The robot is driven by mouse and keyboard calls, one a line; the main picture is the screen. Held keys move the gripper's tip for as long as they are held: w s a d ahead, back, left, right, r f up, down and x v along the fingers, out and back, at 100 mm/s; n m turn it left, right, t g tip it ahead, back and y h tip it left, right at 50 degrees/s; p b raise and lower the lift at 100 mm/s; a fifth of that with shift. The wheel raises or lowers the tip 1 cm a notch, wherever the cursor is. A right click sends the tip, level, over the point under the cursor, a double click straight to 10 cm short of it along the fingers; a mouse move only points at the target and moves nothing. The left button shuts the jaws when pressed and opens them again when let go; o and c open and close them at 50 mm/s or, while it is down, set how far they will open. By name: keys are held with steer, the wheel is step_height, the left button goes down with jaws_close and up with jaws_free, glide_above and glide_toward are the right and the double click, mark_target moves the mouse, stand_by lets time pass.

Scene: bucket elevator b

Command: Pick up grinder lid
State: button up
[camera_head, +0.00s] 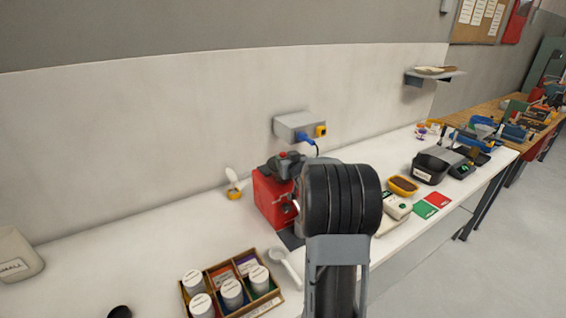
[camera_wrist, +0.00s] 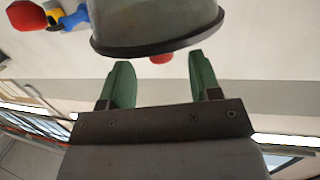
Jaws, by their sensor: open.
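The red grinder (camera_head: 271,196) stands on the white bench in the head view, left of my black arm joint. Its dark grey top with a red knob (camera_head: 283,155) appears to be the grinder lid; my arm covers part of the grinder's right side. In the wrist view, a grey rounded body with a dark rim (camera_wrist: 155,45) lies just beyond my fingertips and looks like the lid, though I cannot be sure. A small red part (camera_wrist: 160,59) shows at its rim, between the fingers. My gripper (camera_wrist: 160,72) is open, its green fingers apart with nothing between them.
A wall socket box (camera_head: 298,124) with a blue plug is behind the grinder. A divided box of white-lidded jars (camera_head: 232,285) and a white scoop (camera_head: 285,265) lie in front. A scale (camera_head: 394,211) and yellow-rimmed bowl (camera_head: 402,186) are to the right.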

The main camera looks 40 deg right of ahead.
steer(key=shift+p+x, duration=0.35)
steer(key=shift+x, duration=0.4)
steer(key=shift+p+x, duration=0.9)
steer(key=shift+x, duration=1.35)
steer(key=shift+r, duration=0.2)
steer(key=c, duration=1)
